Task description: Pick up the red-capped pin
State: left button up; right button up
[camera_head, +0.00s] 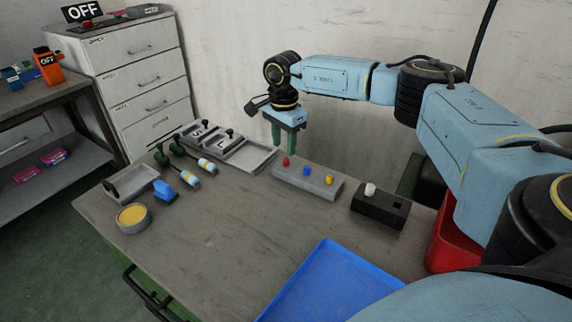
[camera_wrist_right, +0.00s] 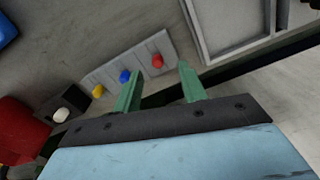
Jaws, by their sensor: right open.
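The red-capped pin (camera_head: 286,161) stands in the left end of a grey block (camera_head: 325,190), in line with a blue-capped pin (camera_head: 306,171) and a yellow-capped pin (camera_head: 329,180). In the right wrist view the red-capped pin (camera_wrist_right: 157,62) shows beyond and between the two green fingers. My right gripper (camera_head: 284,146) is open and empty, with its fingers pointing down just behind and above the red-capped pin. The right gripper's fingers (camera_wrist_right: 160,86) look apart from the pin. My left gripper is not in view.
A black block (camera_head: 380,209) with a white-capped piece stands right of the grey block. A blue tray (camera_head: 335,285) lies in front, and a red bin (camera_head: 452,245) stands at right. Grey trays (camera_head: 250,158) and several green-handled tools lie at left. The table's middle is clear.

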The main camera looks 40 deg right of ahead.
aim_at(286, 158)
jog(key=f, duration=0.4)
jog(key=shift+s+d+f+b, duration=0.2)
jog(key=shift+d+b, duration=0.05)
jog(key=shift+b, duration=0.1)
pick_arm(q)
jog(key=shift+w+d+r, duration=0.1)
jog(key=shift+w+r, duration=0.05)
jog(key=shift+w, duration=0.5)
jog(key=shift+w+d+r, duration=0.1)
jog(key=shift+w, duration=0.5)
pick_arm(e)
jog(key=shift+c, duration=0.4)
grip_shut()
